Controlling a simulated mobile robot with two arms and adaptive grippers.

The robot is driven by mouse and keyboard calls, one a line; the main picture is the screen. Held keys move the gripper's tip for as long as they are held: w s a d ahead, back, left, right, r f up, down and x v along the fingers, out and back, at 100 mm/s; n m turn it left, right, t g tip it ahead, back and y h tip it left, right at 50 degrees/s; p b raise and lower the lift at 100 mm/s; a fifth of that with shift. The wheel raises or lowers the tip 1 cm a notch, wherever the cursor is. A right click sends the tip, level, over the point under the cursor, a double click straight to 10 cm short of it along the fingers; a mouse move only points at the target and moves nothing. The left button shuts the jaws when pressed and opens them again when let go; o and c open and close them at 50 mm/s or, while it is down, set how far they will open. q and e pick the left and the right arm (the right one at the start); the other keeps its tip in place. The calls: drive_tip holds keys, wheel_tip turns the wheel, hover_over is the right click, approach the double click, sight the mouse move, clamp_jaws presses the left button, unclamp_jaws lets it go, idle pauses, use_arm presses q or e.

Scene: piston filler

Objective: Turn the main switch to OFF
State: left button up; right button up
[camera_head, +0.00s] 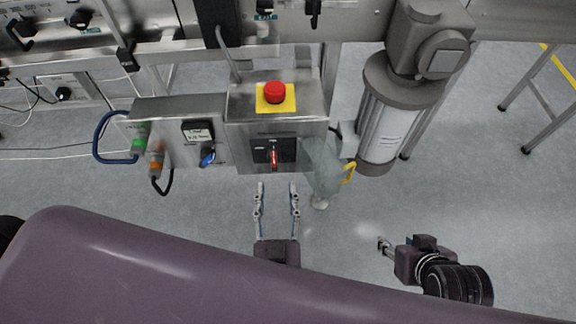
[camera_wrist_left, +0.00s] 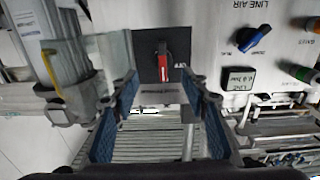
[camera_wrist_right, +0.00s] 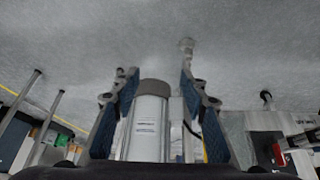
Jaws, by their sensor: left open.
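The main switch is a black plate (camera_head: 262,146) with a red handle (camera_head: 274,158) on the front of a steel control box. The handle stands roughly upright in the head view. In the left wrist view the red handle (camera_wrist_left: 162,62) lies between and beyond the fingers, apart from them. My left gripper (camera_head: 277,186) is open and empty, just below and in front of the switch. My right gripper (camera_head: 381,243) is away to the lower right, over the floor; the right wrist view shows its fingers (camera_wrist_right: 160,85) spread with nothing held.
A red emergency button (camera_head: 275,92) on a yellow plate sits above the switch. A clear panel (camera_head: 323,168) with a yellow part hangs right of it, close to the left gripper. A blue line-air knob (camera_head: 207,154) is to the left. A motor cylinder (camera_head: 385,125) stands right.

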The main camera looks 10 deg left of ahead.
sight(274, 164)
use_arm(q)
drive_tip(key=x, duration=0.3)
drive_tip(key=b+x, duration=0.1)
drive_tip(key=x, duration=0.2)
drive_tip(key=shift+w+a+r, duration=0.1)
drive_tip(key=shift+w+a, duration=0.4)
drive_tip(key=shift+w, duration=0.35)
use_arm(e)
drive_tip(key=w+a+r+t, duration=0.2)
drive_tip(key=w+r+t, duration=0.1)
drive_tip(key=w, duration=0.3)
drive_tip(key=shift+w+r+y, duration=0.25)
drive_tip(key=shift+r+y, duration=0.15)
drive_tip(key=shift+r, duration=0.2)
